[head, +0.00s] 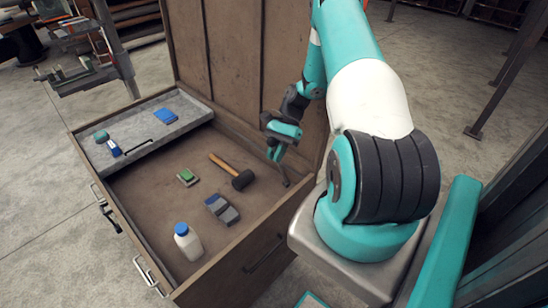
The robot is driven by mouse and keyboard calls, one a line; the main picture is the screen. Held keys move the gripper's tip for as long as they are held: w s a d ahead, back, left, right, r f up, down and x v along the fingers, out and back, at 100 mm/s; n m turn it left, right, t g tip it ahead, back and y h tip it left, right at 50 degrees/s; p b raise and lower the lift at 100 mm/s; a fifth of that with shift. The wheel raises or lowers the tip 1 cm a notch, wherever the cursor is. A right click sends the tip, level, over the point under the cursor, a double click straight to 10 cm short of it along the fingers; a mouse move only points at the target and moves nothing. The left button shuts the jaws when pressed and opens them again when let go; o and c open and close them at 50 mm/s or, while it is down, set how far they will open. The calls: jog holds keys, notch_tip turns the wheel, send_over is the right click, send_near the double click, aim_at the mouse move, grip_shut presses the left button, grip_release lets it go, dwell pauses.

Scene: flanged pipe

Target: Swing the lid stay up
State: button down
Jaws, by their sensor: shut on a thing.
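A large brown chest (220,270) stands open, with its lid (235,60) raised at the back. My gripper (276,155) reaches down inside the right end of the chest, close to the lid. It is shut on the lid stay (286,180), a thin dark bar whose lower end shows near the right wall. The rest of the stay is hidden by my gripper and arm or too small to make out.
A grey tray (140,158) at the chest's left end holds a blue-handled brush (110,146) and a blue block (166,116). On the floor lie a mallet (232,172), a green block (187,177), grey-blue blocks (221,208) and a white bottle (188,242).

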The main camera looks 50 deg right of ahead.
jog(key=shift+d, duration=0.1)
jog(key=c, duration=1.2)
grip_release()
jog(key=shift+o, duration=0.2)
jog(key=shift+r, duration=0.1)
notch_tip(320, 180, up, 20)
jog(key=shift+b, duration=0.3)
